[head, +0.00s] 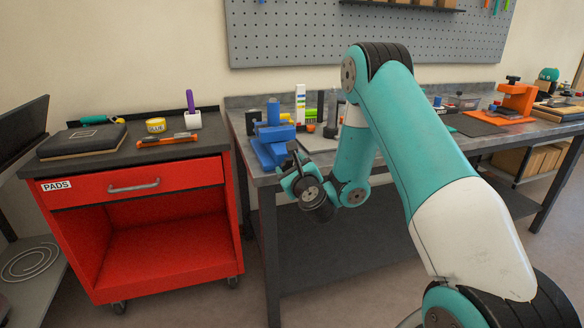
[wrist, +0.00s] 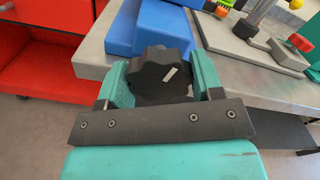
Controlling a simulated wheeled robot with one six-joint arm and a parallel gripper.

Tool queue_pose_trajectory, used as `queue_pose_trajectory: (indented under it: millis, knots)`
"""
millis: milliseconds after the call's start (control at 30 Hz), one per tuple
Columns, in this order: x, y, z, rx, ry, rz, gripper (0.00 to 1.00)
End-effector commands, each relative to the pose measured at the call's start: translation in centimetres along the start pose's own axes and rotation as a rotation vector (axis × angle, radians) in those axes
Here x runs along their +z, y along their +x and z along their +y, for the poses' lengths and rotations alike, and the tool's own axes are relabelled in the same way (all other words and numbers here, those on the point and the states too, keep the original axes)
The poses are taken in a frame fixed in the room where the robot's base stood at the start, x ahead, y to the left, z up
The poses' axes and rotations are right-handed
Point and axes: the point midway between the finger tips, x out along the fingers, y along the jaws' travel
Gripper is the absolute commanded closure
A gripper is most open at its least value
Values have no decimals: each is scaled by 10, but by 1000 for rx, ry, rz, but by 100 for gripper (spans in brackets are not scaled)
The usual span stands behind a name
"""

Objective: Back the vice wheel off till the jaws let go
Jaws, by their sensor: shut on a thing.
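The blue vice (head: 272,138) sits at the left front corner of the grey workbench. Its blue body (wrist: 152,27) also shows at the top of the wrist view. The vice wheel is a black lobed knob (wrist: 160,72) with a pale mark on its face. My gripper (wrist: 160,82) is shut on the wheel, with one teal finger on each side of it. In the head view my gripper (head: 290,172) is at the bench's front edge, at the vice's near side. The vice jaws, and whatever is between them, cannot be made out clearly.
A red cabinet (head: 150,235) with a drawer marked PADS stands left of the bench. Blocks and small upright things crowd the bench behind and right of the vice. A grey plate with a post and red knob (wrist: 299,42) is at the wrist view's right.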

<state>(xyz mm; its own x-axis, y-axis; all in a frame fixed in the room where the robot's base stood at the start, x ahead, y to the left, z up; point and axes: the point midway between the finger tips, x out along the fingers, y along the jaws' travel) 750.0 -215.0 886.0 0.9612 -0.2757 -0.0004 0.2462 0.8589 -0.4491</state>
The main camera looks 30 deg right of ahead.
Motion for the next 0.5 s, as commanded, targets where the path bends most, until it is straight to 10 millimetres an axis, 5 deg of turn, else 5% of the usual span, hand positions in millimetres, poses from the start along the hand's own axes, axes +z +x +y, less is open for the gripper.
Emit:
queue_pose_trajectory:
  millis: [500]
  knots:
    - [1,0,0,-1,-492,1,64]
